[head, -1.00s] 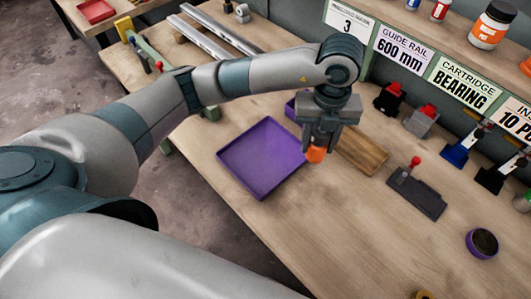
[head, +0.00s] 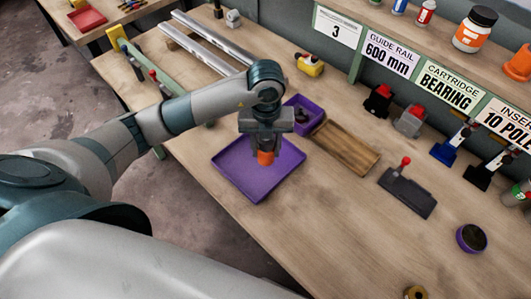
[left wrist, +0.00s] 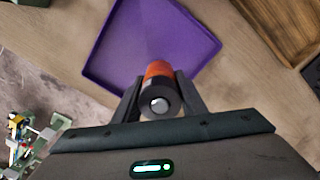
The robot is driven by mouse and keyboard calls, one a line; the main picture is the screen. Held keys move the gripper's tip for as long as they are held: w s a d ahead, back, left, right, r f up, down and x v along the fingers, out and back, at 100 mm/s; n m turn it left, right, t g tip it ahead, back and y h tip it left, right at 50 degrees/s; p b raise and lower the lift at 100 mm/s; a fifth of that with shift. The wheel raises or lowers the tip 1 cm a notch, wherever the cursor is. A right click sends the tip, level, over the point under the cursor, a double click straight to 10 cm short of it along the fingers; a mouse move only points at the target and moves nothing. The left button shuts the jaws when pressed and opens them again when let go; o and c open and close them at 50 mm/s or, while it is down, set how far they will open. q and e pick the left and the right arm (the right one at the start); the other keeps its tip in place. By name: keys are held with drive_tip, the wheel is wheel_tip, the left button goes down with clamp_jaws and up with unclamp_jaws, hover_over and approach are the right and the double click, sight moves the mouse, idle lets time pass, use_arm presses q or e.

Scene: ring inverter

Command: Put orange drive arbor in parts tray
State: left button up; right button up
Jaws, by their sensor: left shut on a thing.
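The orange drive arbor (head: 265,158) is held upright in my left gripper (head: 264,150), which is shut on it. In the head view it shows over the purple parts tray (head: 232,178), near the tray's right-hand middle. In the left wrist view, the arbor (left wrist: 159,72) has an orange far end and a dark near part with a bright round tip, between the two fingers (left wrist: 160,100). The tray (left wrist: 112,35) lies beyond it there. I cannot tell whether the arbor touches the tray floor. My right gripper is not in view.
A smaller purple bin (head: 303,113) and a wooden tray (head: 345,147) stand just right of the parts tray. A black fixture with a red knob (head: 407,190) and a round purple cup (head: 471,238) are further right. Metal rails (head: 205,48) lie at the back left.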

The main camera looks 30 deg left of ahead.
sight(266, 156)
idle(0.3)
use_arm(q)
drive_tip(key=shift+f+p, duration=0.7)
drive_tip(key=shift+f, duration=1.25)
drive_tip(key=shift+f, duration=0.2)
drive_tip(key=o, duration=1.4)
drive_tip(key=shift+c, duration=0.2)
